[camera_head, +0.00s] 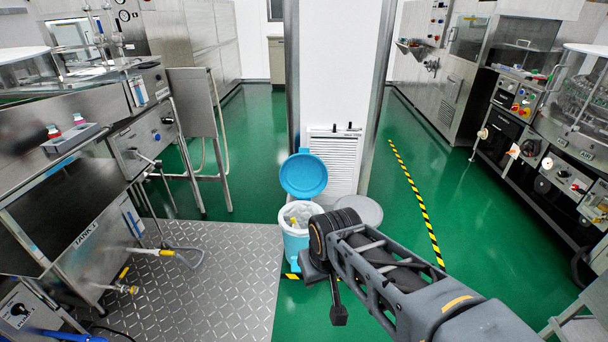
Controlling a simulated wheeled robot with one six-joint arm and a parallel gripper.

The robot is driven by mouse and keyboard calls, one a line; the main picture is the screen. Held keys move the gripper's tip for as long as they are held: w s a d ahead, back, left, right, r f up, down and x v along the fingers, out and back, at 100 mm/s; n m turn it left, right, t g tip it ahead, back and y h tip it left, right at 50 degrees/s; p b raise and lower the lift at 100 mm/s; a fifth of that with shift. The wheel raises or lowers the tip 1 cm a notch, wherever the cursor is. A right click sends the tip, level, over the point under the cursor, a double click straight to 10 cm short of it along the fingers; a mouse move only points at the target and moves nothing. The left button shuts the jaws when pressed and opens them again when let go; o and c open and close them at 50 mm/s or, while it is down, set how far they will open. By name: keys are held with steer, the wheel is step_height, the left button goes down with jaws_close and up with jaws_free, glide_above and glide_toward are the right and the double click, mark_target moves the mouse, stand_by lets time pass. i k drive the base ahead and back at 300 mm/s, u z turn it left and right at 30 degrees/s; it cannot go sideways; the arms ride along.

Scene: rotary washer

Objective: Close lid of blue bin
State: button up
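The blue bin (294,242) stands on the green floor by the foot of the white column, at the picture's centre. Its blue lid (303,174) is open and upright, tilted back behind the bin's mouth. A pale liner or contents with a yellow bit show inside. My arm comes in from the lower right. My gripper (338,316) hangs at its end, just right of and in front of the bin. It looks apart from the lid. The wrist hides the bin's right side. The fingers are too small and dark to tell open from shut.
A second round grey lid or bin (360,209) stands right behind my wrist. The white column (337,80) with a louvred panel (336,160) rises behind the blue bin. A metal tread plate (215,275) lies at left. Machines line both sides. Green floor is clear at right.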

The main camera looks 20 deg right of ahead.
mark_target(303, 175)
steer(key=i, duration=1.7)
steer(key=z, duration=0.35)
